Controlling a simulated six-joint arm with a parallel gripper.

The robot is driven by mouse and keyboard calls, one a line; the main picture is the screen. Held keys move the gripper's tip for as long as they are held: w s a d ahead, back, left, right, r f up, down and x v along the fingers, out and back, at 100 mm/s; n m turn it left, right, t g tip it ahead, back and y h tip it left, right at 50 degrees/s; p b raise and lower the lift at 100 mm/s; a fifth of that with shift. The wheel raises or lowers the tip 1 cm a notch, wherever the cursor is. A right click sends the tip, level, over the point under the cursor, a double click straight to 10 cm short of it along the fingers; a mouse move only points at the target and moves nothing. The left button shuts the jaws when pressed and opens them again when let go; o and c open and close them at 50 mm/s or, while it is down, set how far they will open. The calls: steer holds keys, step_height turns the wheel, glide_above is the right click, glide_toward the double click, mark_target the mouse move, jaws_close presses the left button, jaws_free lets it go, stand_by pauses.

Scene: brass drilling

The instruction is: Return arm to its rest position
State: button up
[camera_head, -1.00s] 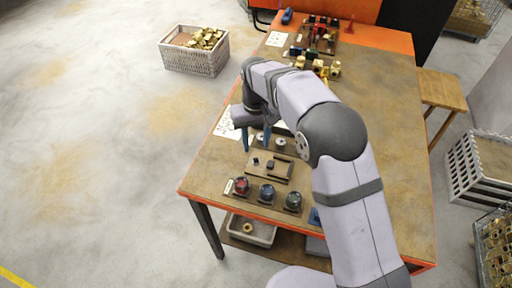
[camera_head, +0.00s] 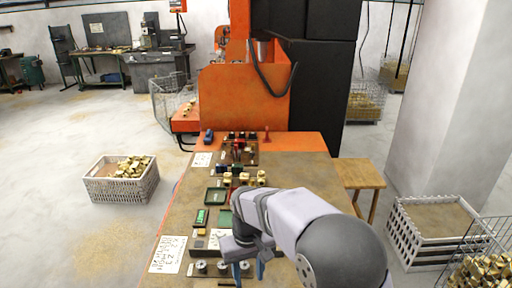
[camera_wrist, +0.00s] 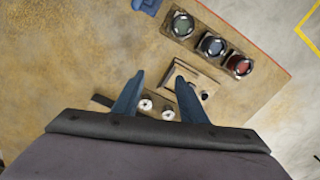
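My gripper (camera_head: 248,272) hangs over the left part of the worktable (camera_head: 300,172), near a row of small round metal pieces (camera_head: 201,267). In the wrist view my gripper (camera_wrist: 158,82) has its two blue fingers apart, with nothing held between them. My arm is bent and reaches in from the lower right of the head view. The gap between the fingertips and the tabletop is hard to judge.
Brass parts (camera_head: 243,180) and a green-screened device (camera_head: 201,217) stand farther back. An orange machine (camera_head: 240,95) rises behind the table.

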steer(key=s+d+f+m, duration=0.2)
steer(key=s+d+m, duration=0.2)
steer(key=s+d, duration=1.3)
steer(key=shift+s, duration=0.25)
steer(key=shift+d, duration=0.1)
